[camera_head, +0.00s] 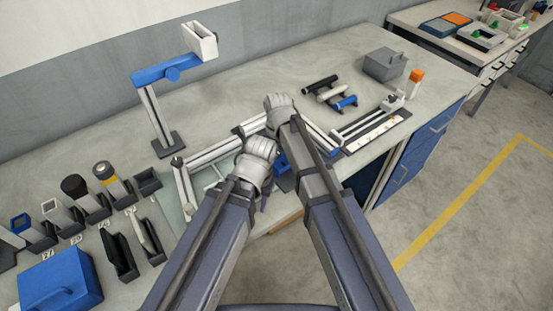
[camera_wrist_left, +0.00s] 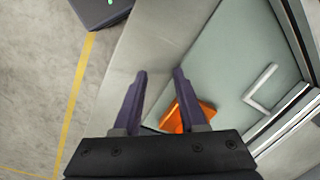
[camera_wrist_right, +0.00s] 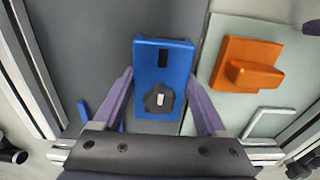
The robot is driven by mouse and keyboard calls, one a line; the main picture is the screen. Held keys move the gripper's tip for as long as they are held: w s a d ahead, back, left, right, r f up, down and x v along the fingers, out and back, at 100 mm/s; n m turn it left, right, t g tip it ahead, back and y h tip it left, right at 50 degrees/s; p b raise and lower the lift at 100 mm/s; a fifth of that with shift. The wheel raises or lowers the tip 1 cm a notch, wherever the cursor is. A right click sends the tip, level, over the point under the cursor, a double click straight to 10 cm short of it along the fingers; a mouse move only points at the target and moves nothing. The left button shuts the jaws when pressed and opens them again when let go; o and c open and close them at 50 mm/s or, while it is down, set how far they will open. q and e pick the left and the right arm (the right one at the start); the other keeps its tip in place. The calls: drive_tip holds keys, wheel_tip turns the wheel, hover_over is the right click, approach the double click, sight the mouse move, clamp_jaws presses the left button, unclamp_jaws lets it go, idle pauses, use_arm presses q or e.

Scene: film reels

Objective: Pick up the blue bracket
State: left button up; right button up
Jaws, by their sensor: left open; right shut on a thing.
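The blue bracket (camera_wrist_right: 165,65) is a flat blue block with a dark slot and a dark round knob with a light centre. In the right wrist view my right gripper (camera_wrist_right: 160,78) is shut on it, one purple finger along each side. In the head view a blue part (camera_head: 282,162) shows between my arms, mostly covered by them. My left gripper (camera_wrist_left: 160,74) is open in the left wrist view, with nothing between its fingers. An orange block (camera_wrist_left: 203,110) lies beyond its right finger.
The orange block with a raised grip (camera_wrist_right: 243,62) lies on a pale green mat right of the bracket. Light metal rails surround the work area. A blue box (camera_head: 60,282) and dark holders stand at left, a grey box (camera_head: 384,64) at the back right.

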clamp_jaws()
use_arm(q)
drive_tip(key=shift+r, duration=0.1)
use_arm(e)
drive_tip(key=shift+r, duration=0.1)
wheel_tip(320, 180, up, 10)
drive_tip(key=p, duration=1)
use_arm(q)
wheel_tip(320, 180, up, 10)
use_arm(e)
drive_tip(key=shift+s+d+r, duration=0.1)
drive_tip(key=shift+s+d, duration=0.05)
drive_tip(key=shift+s, duration=0.1)
use_arm(q)
wheel_tip(320, 180, down, 10)
drive_tip(key=b, duration=0.9)
drive_tip(key=shift+b, duration=0.35)
use_arm(e)
wheel_tip(320, 180, down, 10)
drive_tip(key=shift+f, duration=0.1)
